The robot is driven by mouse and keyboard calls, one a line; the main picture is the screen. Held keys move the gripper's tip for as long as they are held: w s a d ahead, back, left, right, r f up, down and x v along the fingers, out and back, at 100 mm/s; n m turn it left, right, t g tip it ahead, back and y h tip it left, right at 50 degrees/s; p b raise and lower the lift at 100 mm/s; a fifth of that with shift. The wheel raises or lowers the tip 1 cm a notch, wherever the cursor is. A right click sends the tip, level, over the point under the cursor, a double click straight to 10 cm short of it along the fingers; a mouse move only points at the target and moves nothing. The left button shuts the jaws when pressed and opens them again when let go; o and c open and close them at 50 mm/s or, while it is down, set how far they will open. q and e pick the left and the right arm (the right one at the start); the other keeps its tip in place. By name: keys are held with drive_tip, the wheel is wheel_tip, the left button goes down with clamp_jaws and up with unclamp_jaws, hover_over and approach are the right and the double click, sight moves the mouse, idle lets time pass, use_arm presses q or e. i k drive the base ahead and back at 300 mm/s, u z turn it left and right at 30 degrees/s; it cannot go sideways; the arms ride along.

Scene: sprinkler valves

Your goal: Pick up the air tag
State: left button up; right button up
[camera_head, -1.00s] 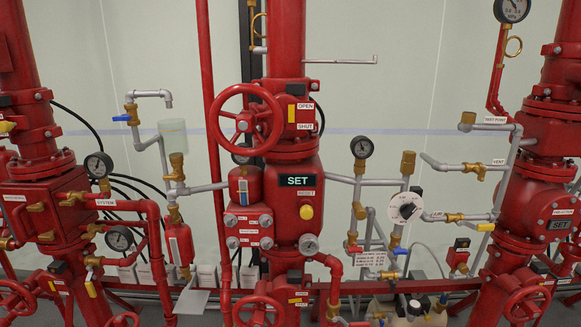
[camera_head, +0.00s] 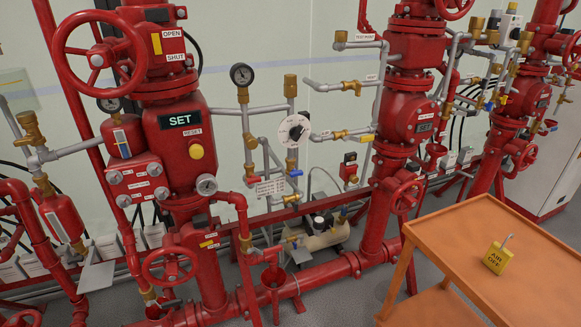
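The air tag (camera_head: 497,256) is a small yellow padlock-shaped tag marked "AIR OFF" with a grey shackle. It lies on the top of an orange cart (camera_head: 440,236) at the lower right of the head view. Nothing touches it apart from the cart top. Neither of my grippers shows in the head view.
Red sprinkler valve pipework with a "SET" panel (camera_head: 180,120) and handwheels (camera_head: 100,60) fills the left and middle. A round white dial (camera_head: 296,130) and a small compressor (camera_head: 322,232) stand behind. The cart top around the tag is clear. Grey floor (camera_head: 370,300) shows left of the cart.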

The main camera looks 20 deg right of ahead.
sight(497, 258)
drive_tip(key=u, duration=0.65)
drive_tip(key=k, duration=1.15)
drive_tip(key=z, duration=1.25)
